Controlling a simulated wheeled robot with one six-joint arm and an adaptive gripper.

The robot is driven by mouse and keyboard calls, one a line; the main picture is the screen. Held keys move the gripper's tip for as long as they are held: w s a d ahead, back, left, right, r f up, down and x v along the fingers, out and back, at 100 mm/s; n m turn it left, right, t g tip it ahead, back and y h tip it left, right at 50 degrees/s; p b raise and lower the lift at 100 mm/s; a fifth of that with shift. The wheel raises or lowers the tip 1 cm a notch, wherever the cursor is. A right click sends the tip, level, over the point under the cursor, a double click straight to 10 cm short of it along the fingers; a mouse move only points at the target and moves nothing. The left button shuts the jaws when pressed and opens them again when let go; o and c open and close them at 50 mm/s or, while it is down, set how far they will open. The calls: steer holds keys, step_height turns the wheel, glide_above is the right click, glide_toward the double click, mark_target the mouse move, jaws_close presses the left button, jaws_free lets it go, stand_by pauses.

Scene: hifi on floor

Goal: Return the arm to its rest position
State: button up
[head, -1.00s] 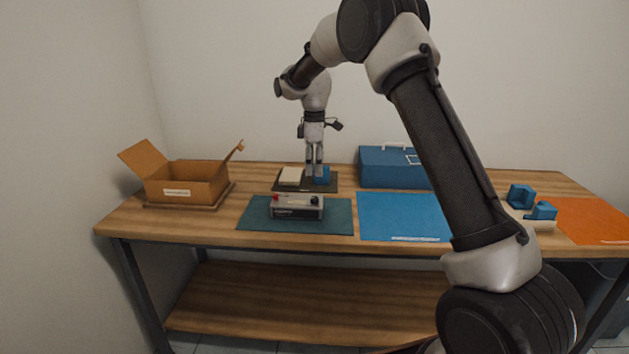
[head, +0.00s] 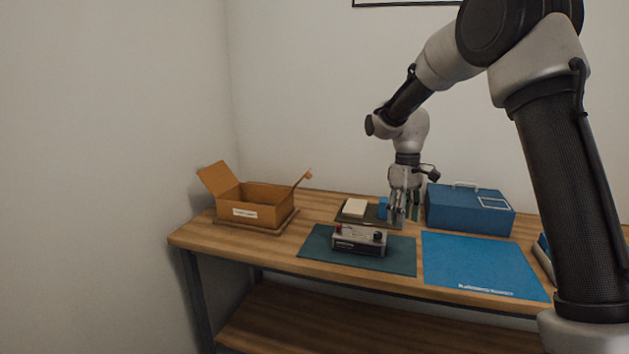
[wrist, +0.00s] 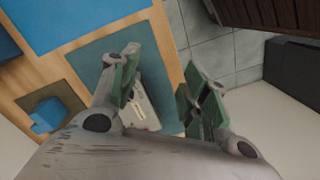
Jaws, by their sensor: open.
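My gripper (head: 402,212) hangs from my arm over the back of the workbench in the head view, in front of the left end of the blue case. In the wrist view its two green-padded fingers (wrist: 160,92) are spread apart with nothing held between them. A grey device with a red knob (head: 359,240) sits on a dark green mat (head: 314,250). Part of the device shows behind the left finger in the wrist view (wrist: 145,105). A small blue block (head: 383,207) stands on a dark tray beside the gripper, and it also shows in the wrist view (wrist: 47,118).
An open cardboard box (head: 253,205) stands at the bench's left end. A cream block (head: 355,208) lies on the dark tray (head: 372,218). The blue case (head: 468,211) stands at the back, behind a blue mat (head: 480,262). A wall is close on the left.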

steer(key=s+d+r+m+t, duration=0.1)
steer(key=s+d+r+m, duration=0.1)
steer(key=s, duration=0.9)
steer(key=s+d+r+m+t, duration=0.2)
steer(key=s+d+r, duration=0.3)
steer(key=s, duration=0.6)
steer(key=s+d+r+m+t, duration=0.2)
steer(key=s+d+r+m, duration=0.1)
steer(key=s, duration=0.8)
step_height(320, 180, up, 2)
steer(key=shift+d+r, duration=0.2)
steer(key=shift+d, duration=0.5)
steer(key=shift+s, duration=0.1)
